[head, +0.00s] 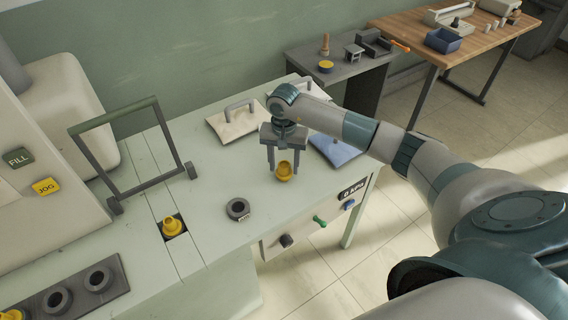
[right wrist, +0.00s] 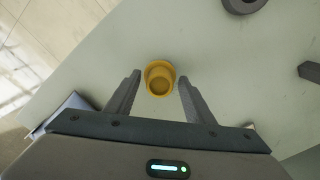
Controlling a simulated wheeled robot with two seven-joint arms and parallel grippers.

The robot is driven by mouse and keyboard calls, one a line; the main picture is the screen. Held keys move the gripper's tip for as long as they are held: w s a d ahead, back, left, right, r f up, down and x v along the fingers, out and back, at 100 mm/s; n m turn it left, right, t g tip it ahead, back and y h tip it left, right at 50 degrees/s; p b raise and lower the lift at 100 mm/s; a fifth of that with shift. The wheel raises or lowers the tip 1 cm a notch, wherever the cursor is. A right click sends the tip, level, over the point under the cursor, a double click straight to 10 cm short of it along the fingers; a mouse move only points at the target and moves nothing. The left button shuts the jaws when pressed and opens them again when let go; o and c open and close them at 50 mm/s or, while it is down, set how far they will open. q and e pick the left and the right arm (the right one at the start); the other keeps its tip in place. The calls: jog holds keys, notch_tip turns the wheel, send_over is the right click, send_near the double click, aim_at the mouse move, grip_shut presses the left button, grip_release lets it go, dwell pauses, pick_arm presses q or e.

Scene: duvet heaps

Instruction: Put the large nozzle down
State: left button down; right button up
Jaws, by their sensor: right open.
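A yellow nozzle (head: 285,168), which I take to be the large one, stands on the pale green worktop near its right front part. In the right wrist view this nozzle (right wrist: 159,79) shows as a round cup with an open top. My right gripper (head: 284,173) is open above the worktop, with its fingers down on either side of the nozzle. In the right wrist view gaps show between the nozzle and both fingers. Another yellow nozzle (head: 172,227) sits in a dark square slot. My left gripper is not in view.
A dark ring (head: 238,208) lies left of my right gripper. A grey frame (head: 128,150) stands at the left. A cream pad (head: 237,122) and a blue pad (head: 335,148) lie near the arm. Worktop between ring and gripper is clear.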

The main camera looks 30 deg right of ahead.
aim_at(284, 164)
jog(key=shift+r+b, duration=0.3)
jog(key=shift+r, duration=0.1)
notch_tip(284, 164, up, 11)
jog(key=b, duration=0.4)
jog(key=shift+r, duration=0.1)
